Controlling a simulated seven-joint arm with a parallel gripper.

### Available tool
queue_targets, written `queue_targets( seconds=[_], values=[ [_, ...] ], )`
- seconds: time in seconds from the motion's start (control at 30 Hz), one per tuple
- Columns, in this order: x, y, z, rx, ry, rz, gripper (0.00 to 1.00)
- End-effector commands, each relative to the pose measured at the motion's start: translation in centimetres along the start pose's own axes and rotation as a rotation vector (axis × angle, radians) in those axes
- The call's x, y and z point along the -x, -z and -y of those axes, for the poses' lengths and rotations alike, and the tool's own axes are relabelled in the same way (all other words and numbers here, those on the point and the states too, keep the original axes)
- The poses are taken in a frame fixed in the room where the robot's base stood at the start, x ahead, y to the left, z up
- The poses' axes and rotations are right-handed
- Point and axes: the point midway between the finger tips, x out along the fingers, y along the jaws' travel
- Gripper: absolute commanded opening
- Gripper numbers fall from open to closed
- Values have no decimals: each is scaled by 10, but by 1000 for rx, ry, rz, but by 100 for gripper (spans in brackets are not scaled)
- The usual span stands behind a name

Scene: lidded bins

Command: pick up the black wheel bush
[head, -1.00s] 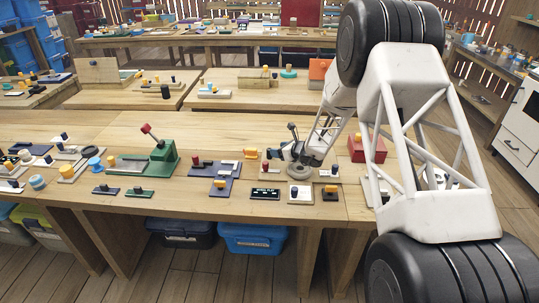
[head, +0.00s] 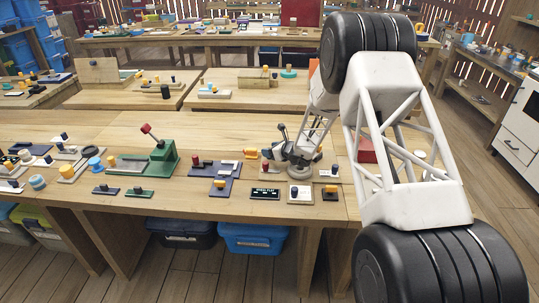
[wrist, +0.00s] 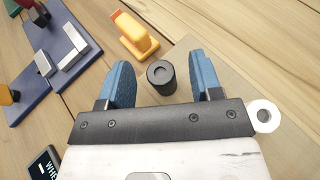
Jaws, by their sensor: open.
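My gripper is open and empty. In the head view my gripper (head: 274,152) is over the workbench, and I cannot make out the bush there.
A yellow-orange part (wrist: 134,36) stands just beyond the left-hand finger. A blue board (wrist: 48,58) with small blocks lies to the left. A dark label (wrist: 43,165) with white letters is at lower left. A red box (head: 367,150) is partly behind my arm.

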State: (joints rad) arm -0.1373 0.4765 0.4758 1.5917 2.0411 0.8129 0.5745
Motion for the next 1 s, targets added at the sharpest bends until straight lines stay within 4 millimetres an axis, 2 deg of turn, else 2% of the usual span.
queue_targets(
  seconds=[0.47, 0.8, 0.83, 1.0],
  values=[
    [0, 0, 0, 0, 0, 0, 59],
    [0, 0, 0, 0, 0, 0, 8],
    [0, 0, 0, 0, 0, 1, 6],
    [0, 0, 0, 0, 0, 1, 5]
  ],
)
